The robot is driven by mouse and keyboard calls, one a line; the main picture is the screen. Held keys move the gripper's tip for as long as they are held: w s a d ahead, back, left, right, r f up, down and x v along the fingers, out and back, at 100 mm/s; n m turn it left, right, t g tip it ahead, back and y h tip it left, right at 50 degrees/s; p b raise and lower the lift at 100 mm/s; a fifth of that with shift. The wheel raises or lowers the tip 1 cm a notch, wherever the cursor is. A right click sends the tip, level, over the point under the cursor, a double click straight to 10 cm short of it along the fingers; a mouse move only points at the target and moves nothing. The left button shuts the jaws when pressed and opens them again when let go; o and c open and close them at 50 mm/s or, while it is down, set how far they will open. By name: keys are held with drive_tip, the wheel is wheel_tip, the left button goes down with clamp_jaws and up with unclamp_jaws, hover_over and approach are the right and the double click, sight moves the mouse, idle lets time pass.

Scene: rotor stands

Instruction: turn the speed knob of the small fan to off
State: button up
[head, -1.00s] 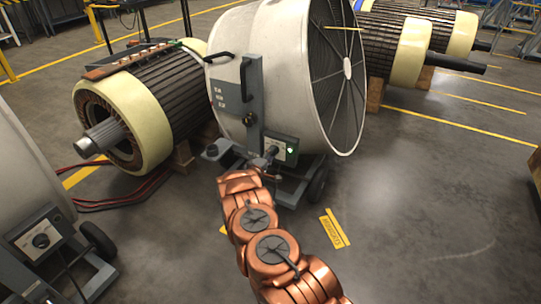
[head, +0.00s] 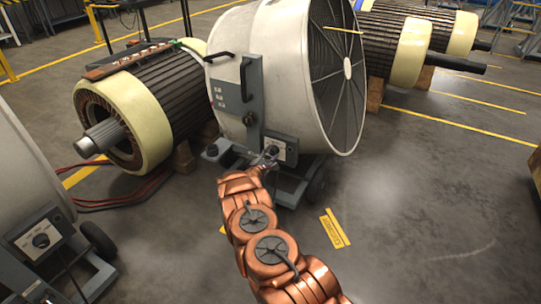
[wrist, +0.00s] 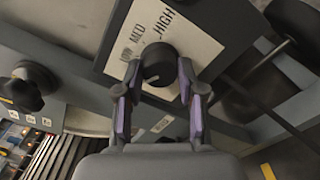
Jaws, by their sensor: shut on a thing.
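The fan at the centre is a large white drum with a dark grille (head: 335,75). Its pale control panel (head: 291,150) sits low on a grey post. My gripper (head: 269,156) is at this panel. In the wrist view the fingers (wrist: 158,88) are shut on the round black speed knob (wrist: 157,62), one on each side. The panel (wrist: 196,40) shows LOW, MED and HIGH around the knob. A faint pale mark on the knob points toward the lower left of that view, away from HIGH. No green light shows on the panel. Any OFF label cannot be read.
Another fan's panel with a knob (head: 41,241) is at the lower left. A rotor (head: 150,90) on wooden blocks stands left of the centre fan, with red cables (head: 110,203) on the floor. More rotors (head: 405,50) stand behind right.

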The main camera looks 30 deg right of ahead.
idle(0.5)
drive_tip(key=o, duration=1.1)
drive_tip(key=shift+o, duration=0.2)
drive_tip(key=v, duration=1.2)
